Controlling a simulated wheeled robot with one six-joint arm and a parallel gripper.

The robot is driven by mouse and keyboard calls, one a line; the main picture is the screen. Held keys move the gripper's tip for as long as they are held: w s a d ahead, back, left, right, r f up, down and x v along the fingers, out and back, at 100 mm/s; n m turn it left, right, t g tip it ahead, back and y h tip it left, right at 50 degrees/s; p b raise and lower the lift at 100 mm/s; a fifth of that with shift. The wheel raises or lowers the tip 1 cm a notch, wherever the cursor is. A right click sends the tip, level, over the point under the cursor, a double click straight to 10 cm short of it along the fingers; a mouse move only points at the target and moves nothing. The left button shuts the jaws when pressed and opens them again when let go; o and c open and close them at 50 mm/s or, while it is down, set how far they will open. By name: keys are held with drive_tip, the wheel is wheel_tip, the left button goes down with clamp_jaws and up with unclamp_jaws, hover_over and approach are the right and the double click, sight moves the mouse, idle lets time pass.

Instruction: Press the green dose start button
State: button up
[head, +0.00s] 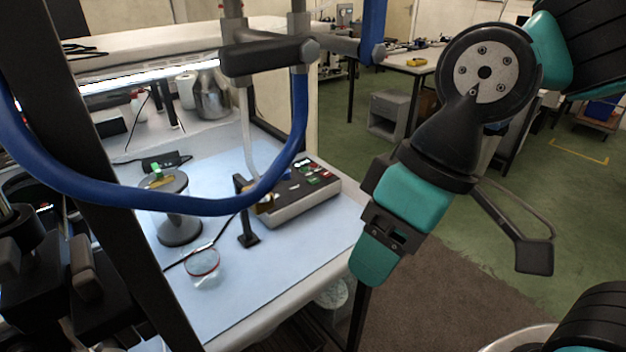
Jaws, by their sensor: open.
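A grey control box (310,196) with a dark sloped panel sits on the pale blue mat (270,270). Its panel carries small green (313,181), red and white spots; they are too small to tell which is the dose start button. My gripper (533,257) is at the right, partly hidden behind my teal and black wrist. One dark finger with a pad shows, out over the floor; the other is hidden. The gripper is open, with nothing seen in it, and well to the right of the box, apart from it.
A thick blue hose (160,205) loops across the bench front, beside dark frame posts. On the mat are a grey round stand (180,228), a small black stand (248,238) and a clear red-rimmed dish (205,275).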

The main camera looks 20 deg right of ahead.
clamp_jaws()
idle(1.8)
